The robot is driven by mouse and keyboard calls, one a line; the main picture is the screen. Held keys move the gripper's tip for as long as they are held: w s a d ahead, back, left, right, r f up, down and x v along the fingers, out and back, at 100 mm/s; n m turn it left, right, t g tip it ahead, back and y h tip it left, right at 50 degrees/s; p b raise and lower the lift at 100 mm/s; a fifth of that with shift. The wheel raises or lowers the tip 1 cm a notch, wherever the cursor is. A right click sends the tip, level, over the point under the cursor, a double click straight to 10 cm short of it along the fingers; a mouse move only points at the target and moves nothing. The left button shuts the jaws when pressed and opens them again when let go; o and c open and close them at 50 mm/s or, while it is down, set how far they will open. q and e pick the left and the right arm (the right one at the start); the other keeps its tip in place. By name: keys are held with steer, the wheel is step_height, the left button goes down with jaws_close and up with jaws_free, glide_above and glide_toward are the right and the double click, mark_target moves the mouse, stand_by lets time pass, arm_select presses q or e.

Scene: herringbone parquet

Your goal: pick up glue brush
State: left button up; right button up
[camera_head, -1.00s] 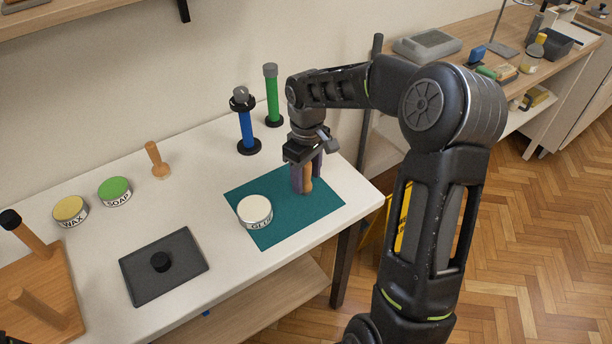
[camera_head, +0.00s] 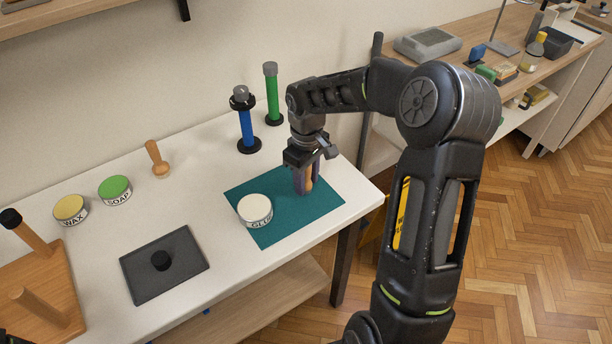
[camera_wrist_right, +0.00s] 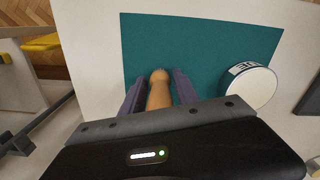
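The glue brush (camera_head: 309,184) stands upright with its wooden handle on the teal mat (camera_head: 265,190). It also shows in the right wrist view (camera_wrist_right: 159,92). My right gripper (camera_head: 304,180) points down over it. Its two purple-grey fingers stand on either side of the handle and look open, with a narrow gap beside the handle in the right wrist view (camera_wrist_right: 160,88). The brush's lower end is partly hidden by the fingers. The white-topped glue tin (camera_head: 255,209) is left of the gripper on the mat.
Blue (camera_head: 246,128) and green (camera_head: 272,95) stands rise behind the gripper. The table's right edge is close to the mat.

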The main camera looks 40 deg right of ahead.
jaws_close()
stand_by(0.4)
step_height(320, 180, up, 10)
steer(key=shift+b, duration=0.3)
arm_select(q)
steer(key=shift+f, duration=0.3)
steer(key=shift+r, duration=0.1)
